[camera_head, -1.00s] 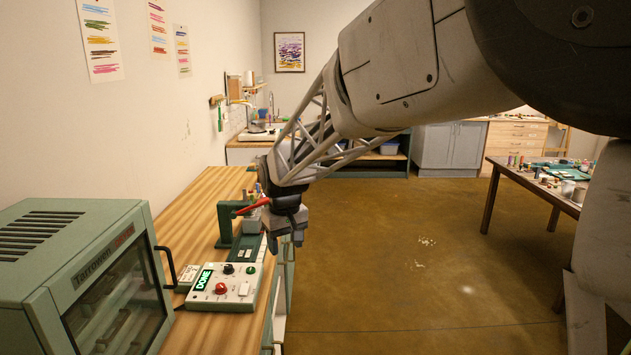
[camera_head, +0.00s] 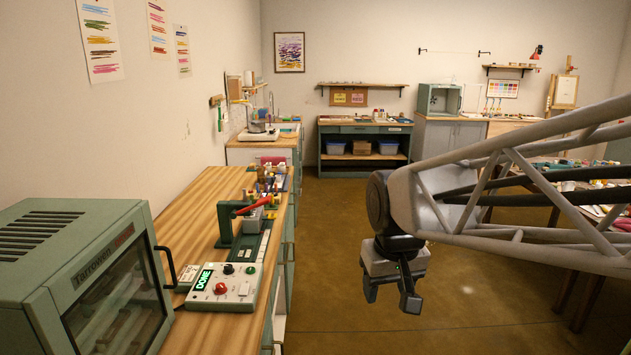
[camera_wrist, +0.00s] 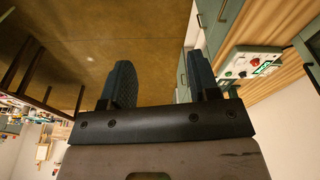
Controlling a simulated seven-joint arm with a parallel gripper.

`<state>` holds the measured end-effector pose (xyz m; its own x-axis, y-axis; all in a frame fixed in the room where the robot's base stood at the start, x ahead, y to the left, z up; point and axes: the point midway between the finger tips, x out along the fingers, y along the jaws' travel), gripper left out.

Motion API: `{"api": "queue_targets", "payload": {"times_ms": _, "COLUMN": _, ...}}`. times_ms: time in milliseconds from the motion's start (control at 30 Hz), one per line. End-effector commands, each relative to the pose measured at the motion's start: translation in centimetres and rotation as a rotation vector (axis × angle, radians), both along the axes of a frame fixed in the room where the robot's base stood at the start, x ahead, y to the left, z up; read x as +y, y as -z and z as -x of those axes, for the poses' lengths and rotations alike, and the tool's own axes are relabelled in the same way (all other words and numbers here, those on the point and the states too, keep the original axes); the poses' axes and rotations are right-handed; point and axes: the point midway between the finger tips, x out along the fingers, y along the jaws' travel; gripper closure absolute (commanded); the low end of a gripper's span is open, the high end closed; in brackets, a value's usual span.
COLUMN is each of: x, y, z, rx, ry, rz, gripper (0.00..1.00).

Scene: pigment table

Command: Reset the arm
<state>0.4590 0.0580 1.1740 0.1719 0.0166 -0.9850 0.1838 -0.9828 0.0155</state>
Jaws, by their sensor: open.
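My gripper (camera_head: 390,290) hangs over open brown floor, to the right of the wooden counter and clear of it in the head view. Its two fingers point down and stand apart with nothing between them. My lattice arm reaches in from the right edge of the picture. In the wrist view my gripper (camera_wrist: 160,80) also shows both dark fingers spread and empty, with floor beyond them.
The wooden counter (camera_head: 197,205) at left bears a green oven (camera_head: 75,270), a control box (camera_head: 222,288) reading DONE, and a green press (camera_head: 228,225) with a red lever. A cluttered table stands right, partly behind my arm. The floor (camera_head: 335,240) between is clear.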

Motion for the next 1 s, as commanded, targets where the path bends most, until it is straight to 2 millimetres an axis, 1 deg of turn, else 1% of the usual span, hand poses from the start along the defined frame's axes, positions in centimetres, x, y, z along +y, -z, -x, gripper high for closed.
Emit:
{"api": "queue_targets", "payload": {"times_ms": 33, "x": -0.8, "y": 0.1, "z": 1.4, "rx": -0.007, "ry": 0.019, "rz": -0.002, "gripper": 0.44}}
{"api": "queue_targets", "payload": {"times_ms": 300, "x": -3.9, "y": 1.3, "z": 7.9, "rx": -0.034, "ry": 0.112, "rz": -0.009, "gripper": 0.44}}
{"api": "queue_targets", "payload": {"times_ms": 400, "x": -4.8, "y": 2.0, "z": 10.1, "rx": -0.042, "ry": 0.143, "rz": -0.011, "gripper": 0.44}}
{"api": "queue_targets", "payload": {"times_ms": 500, "x": -5.4, "y": 2.6, "z": 12.0, "rx": -0.049, "ry": 0.17, "rz": -0.013, "gripper": 0.44}}
{"api": "queue_targets", "payload": {"times_ms": 600, "x": -5.8, "y": 3.1, "z": 13.3, "rx": -0.055, "ry": 0.189, "rz": -0.014, "gripper": 0.44}}
{"api": "queue_targets", "payload": {"times_ms": 700, "x": -6.1, "y": 3.4, "z": 14.0, "rx": -0.057, "ry": 0.2, "rz": -0.015, "gripper": 0.44}}
{"api": "queue_targets", "payload": {"times_ms": 800, "x": -6.2, "y": 3.6, "z": 14.3, "rx": -0.059, "ry": 0.206, "rz": -0.015, "gripper": 0.44}}
{"api": "queue_targets", "payload": {"times_ms": 1000, "x": -6.2, "y": 3.6, "z": 14.4, "rx": -0.059, "ry": 0.206, "rz": -0.015, "gripper": 0.44}}
